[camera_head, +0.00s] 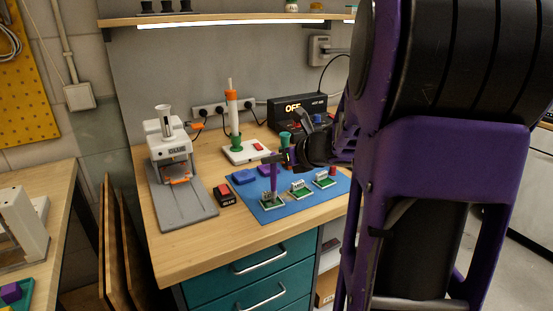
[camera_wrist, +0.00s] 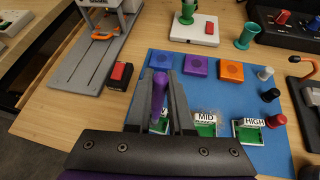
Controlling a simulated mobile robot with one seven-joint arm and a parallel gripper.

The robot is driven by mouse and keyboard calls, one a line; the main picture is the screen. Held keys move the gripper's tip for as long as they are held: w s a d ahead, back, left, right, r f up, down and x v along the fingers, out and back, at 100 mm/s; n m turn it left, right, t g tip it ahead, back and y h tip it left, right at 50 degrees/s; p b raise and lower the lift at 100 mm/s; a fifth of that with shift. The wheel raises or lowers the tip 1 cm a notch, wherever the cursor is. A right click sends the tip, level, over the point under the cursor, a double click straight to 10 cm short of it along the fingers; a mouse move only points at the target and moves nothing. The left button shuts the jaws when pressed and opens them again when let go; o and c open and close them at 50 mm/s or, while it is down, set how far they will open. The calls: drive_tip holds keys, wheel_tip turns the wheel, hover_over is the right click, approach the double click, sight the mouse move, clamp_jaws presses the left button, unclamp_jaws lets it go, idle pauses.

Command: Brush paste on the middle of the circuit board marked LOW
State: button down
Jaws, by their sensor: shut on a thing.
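My gripper (camera_head: 279,158) is shut on a purple brush, its fingers on either side of the handle in the wrist view (camera_wrist: 160,78). The purple brush (camera_head: 274,180) points down over the leftmost circuit board (camera_head: 271,202); I cannot tell whether its tip touches the board. That board's label is mostly covered in the wrist view by the brush and fingers; only a last letter like W shows (camera_wrist: 164,113). The board marked MID (camera_wrist: 205,129) and the board marked HIGH (camera_wrist: 249,135) stand in a row to its right. All are green with white label plates.
The boards stand on a blue mat (camera_wrist: 215,98). Blue (camera_wrist: 160,60), purple (camera_wrist: 195,66) and orange (camera_wrist: 230,70) blocks lie behind them. White, black and red (camera_wrist: 277,121) small pieces stand at right. A red-black switch box (camera_wrist: 119,76) and a grey press (camera_head: 180,195) stand left.

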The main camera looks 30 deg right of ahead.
drive_tip(key=shift+a, duration=0.8)
drive_tip(key=shift+d, duration=0.15)
drive_tip(key=shift+d, duration=1.2)
wheel_tip(320, 180, up, 7)
drive_tip(key=p, duration=0.5)
